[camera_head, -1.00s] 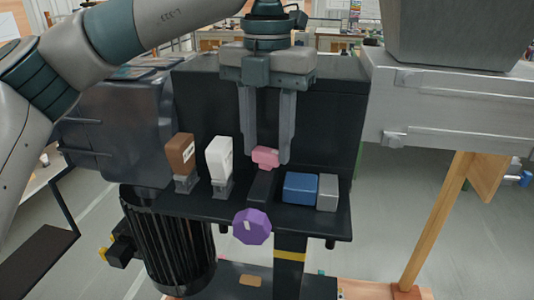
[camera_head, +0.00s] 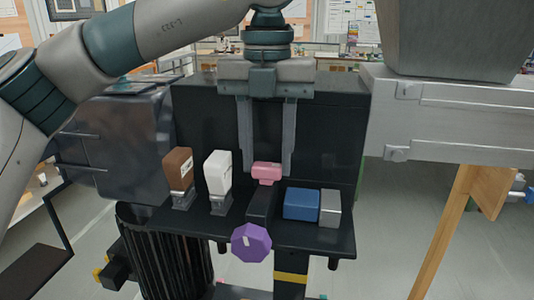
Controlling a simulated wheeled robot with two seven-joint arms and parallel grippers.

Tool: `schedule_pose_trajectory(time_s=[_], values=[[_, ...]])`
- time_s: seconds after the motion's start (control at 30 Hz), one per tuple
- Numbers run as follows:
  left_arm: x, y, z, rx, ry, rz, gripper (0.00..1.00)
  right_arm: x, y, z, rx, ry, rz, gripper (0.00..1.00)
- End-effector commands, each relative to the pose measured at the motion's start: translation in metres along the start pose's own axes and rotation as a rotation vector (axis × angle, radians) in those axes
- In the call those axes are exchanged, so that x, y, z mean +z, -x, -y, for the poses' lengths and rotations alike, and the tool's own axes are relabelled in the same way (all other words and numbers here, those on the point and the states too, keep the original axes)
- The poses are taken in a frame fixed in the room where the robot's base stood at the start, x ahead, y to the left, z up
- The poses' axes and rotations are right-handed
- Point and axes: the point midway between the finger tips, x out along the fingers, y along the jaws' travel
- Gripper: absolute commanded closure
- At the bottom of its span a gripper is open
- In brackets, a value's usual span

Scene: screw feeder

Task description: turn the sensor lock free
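A pink piece (camera_head: 267,173) sits on top of a black block (camera_head: 260,205) on a dark shelf. A purple octagonal knob (camera_head: 251,243) with a pale mark is on the shelf's front edge, below that block. I cannot tell from the look which part is the sensor lock. My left gripper (camera_head: 267,172) points down with its two long grey fingers apart, one on each side of the pink piece. It is open, and I cannot tell whether a finger touches the piece. My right gripper is not in view.
A brown block (camera_head: 178,166) and a white block (camera_head: 219,174) stand left of the pink piece. A blue block (camera_head: 301,204) and a grey block (camera_head: 330,208) are close on its right. A dark panel (camera_head: 330,135) rises behind. A grey metal housing (camera_head: 440,115) is at right.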

Motion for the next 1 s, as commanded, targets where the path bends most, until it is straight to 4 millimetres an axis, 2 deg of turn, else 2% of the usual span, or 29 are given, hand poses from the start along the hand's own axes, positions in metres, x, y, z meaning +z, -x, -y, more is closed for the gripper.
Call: schedule_pose_trajectory(time_s=[0.03,0.07,0.1,0.67,0.87,1.0], values=[[0.001,0.002,0.0,-0.001,0.004,0.003,0.53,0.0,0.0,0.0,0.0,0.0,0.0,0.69],[0.001,0.002,0.0,-0.001,0.004,0.003,0.46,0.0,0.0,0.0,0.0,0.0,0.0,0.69],[0.001,0.001,0.0,-0.001,0.003,0.002,0.44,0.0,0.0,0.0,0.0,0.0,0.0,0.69],[0.001,0.005,0.0,-0.001,0.001,0.002,0.44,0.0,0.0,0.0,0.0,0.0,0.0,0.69],[0.001,0.025,0.0,-0.001,0.001,0.002,0.44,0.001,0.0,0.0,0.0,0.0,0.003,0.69],[0.0,0.048,0.0,0.0,0.002,0.003,0.44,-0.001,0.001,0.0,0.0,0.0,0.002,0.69]])
